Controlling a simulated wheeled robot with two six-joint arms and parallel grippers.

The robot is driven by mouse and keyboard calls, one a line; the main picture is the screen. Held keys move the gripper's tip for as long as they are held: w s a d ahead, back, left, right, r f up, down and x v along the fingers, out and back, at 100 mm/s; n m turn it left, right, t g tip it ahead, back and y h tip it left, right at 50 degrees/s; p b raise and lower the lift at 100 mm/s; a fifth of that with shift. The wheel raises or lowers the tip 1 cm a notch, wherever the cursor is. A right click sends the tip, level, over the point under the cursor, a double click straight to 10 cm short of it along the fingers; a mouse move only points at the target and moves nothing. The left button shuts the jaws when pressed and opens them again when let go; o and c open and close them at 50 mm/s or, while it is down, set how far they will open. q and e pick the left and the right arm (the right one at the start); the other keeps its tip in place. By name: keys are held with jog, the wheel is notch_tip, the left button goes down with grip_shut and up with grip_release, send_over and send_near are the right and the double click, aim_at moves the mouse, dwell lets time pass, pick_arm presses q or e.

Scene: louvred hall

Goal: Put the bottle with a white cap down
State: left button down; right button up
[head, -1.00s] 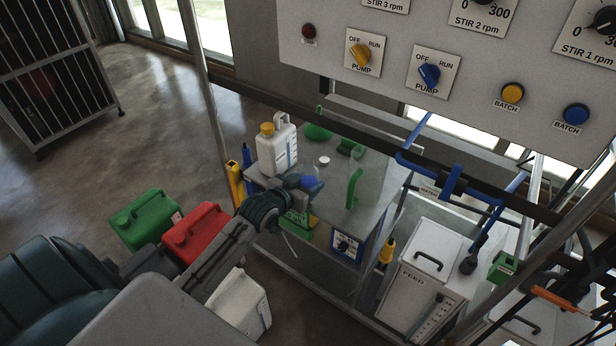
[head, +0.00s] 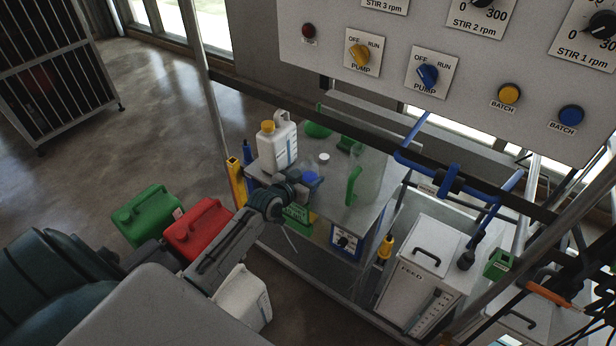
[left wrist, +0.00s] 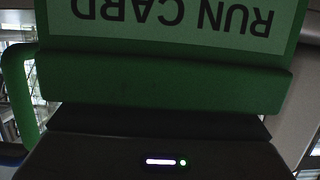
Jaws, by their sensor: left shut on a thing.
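The bottle with a white cap shows mainly by its cap (head: 324,157) in the head view, above the grey bench top (head: 372,215). Its body is pale and hard to make out behind my gripper. My left gripper (head: 311,183) reaches in from the lower left and is shut on this bottle near the bench's front side. I cannot tell whether the bottle's base touches the bench. A blue round part shows at the jaws. My right gripper is not in view.
A white jug with a yellow cap (head: 278,145) stands left of the bottle. A green handle (head: 352,186) and green items stand to the right and behind. Red (head: 199,229) and green (head: 146,215) cans are at lower left. A control panel (head: 450,60) overhangs the back.

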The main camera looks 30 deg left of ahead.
pick_arm(q)
jog(key=c, duration=0.6)
grip_release()
jog(key=shift+s+r+p, duration=0.1)
jog(key=shift+r+p, duration=0.1)
jog(key=shift+p, duration=0.1)
jog(key=d+v, duration=0.1)
jog(key=v, duration=1)
jog(key=shift+s+a+r, duration=0.15)
jog(key=shift+s+a, duration=0.25)
jog(key=shift+a, duration=0.1)
